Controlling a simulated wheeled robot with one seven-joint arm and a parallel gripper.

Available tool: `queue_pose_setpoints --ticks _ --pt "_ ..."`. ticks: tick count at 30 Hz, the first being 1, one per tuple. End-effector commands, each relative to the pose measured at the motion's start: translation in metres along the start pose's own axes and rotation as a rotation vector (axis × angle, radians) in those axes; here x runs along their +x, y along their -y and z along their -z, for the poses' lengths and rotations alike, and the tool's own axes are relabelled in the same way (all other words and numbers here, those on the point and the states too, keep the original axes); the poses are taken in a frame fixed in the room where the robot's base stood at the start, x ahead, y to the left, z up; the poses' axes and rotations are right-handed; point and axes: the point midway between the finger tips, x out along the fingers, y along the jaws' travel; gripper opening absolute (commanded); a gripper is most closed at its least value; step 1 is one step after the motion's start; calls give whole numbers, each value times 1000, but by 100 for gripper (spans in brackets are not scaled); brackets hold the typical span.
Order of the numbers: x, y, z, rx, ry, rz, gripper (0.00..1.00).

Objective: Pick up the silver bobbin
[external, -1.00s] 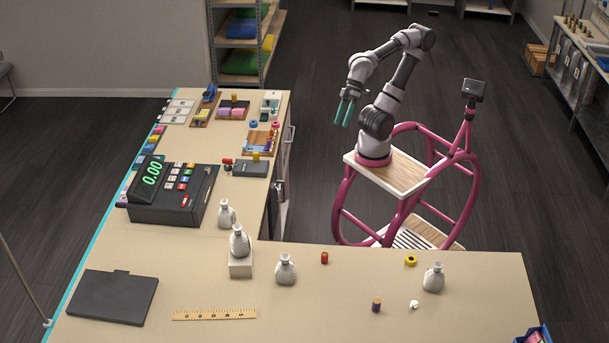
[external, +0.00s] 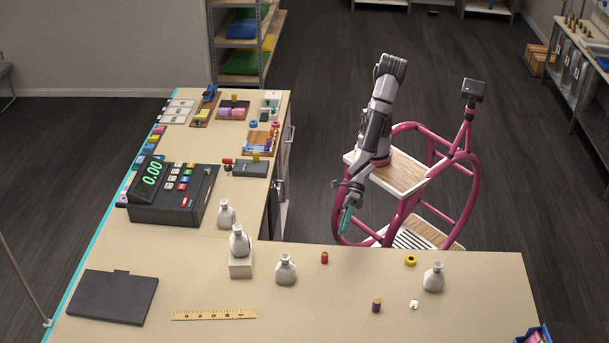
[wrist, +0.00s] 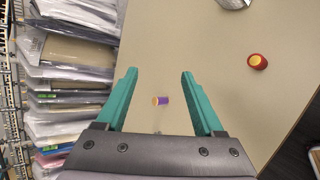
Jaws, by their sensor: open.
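No clearly silver bobbin can be made out. A small whitish object (external: 414,304) lies on the front counter, and I cannot tell whether it is the bobbin. To its left stands a purple spool with an orange-tan top (external: 376,305), which shows between my fingers in the wrist view (wrist: 161,101). A red spool (external: 324,257) lies near the counter's back edge and shows at right in the wrist view (wrist: 258,62). My gripper (external: 346,220), with teal fingers, is open and empty, beyond the counter's back edge in the external picture.
A yellow ring (external: 411,260) and a patterned vase (external: 434,277) are at the counter's right. Other vases (external: 286,269), a ruler (external: 214,314) and a cash register (external: 172,194) are farther left. Wrapped packages (wrist: 70,75) line the wrist view's left. Counter between the spools is bare.

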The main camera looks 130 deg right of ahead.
Motion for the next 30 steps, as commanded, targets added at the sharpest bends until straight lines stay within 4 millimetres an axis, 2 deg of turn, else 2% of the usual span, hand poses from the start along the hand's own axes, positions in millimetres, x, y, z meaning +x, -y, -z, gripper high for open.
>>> queue_pose_setpoints --ticks 1,5,6,9,13,15,18,27,30 --pt "20 3 34 -163 -28 -29 70" --pt "54 9 116 -605 -83 -153 70" --pt "62 11 142 -735 -97 -198 70" --pt "74 22 202 -1027 -124 -311 70" --pt "78 35 258 -1295 -142 -436 70" --pt "78 40 275 -1382 -145 -482 70" --pt "80 42 289 -1443 -146 -516 70" --pt "119 32 308 -1451 -145 -521 70" --pt "126 30 310 -1449 -145 -520 70"
